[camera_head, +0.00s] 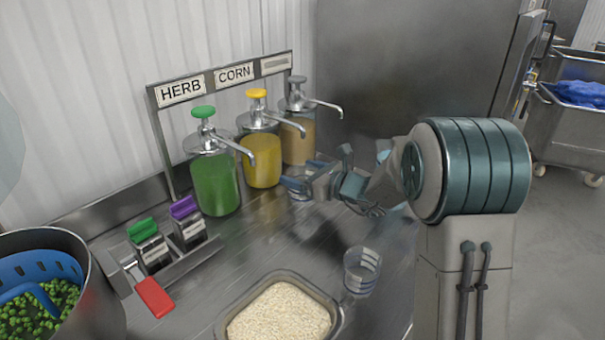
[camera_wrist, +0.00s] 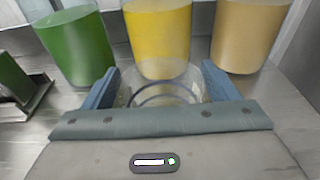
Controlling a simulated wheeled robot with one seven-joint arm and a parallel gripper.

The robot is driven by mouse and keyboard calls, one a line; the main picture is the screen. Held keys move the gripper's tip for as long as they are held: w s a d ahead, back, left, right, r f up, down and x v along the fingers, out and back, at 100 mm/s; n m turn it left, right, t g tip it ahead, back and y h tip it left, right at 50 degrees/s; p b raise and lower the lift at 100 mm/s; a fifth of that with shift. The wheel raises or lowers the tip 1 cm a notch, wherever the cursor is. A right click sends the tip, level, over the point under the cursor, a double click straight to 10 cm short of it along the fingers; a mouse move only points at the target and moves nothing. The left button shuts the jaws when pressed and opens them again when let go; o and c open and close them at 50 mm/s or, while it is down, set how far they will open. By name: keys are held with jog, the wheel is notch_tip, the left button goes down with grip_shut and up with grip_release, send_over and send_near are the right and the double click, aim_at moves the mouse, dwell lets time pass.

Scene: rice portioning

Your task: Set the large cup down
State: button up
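A clear cup, apparently the large cup, sits between the fingers of my gripper (camera_head: 316,172), partly hidden in the head view (camera_head: 299,191). In the wrist view the cup (camera_wrist: 165,94) fills the gap between the two blue-grey fingers of my gripper (camera_wrist: 160,82), which border it on both sides. It is upright, in front of the yellow and tan dispensers. It is at or close to the counter (camera_head: 290,236); I cannot tell whether its base touches. A second clear cup (camera_head: 362,271) stands empty on the counter, nearer and to the right.
Green (camera_head: 215,182), yellow (camera_head: 261,160) and tan (camera_head: 297,141) pump dispensers stand close behind the gripper. A rice tray (camera_head: 330,297) is at the front. Green and purple-topped holders (camera_head: 150,249) and a pot of greens (camera_head: 95,290) are left. Counter between is clear.

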jog(key=shift+r, duration=0.1)
jog(key=shift+r+p, duration=0.2)
jog(key=shift+p, duration=0.1)
jog(key=b+v, duration=0.1)
jog(key=v, duration=1.1)
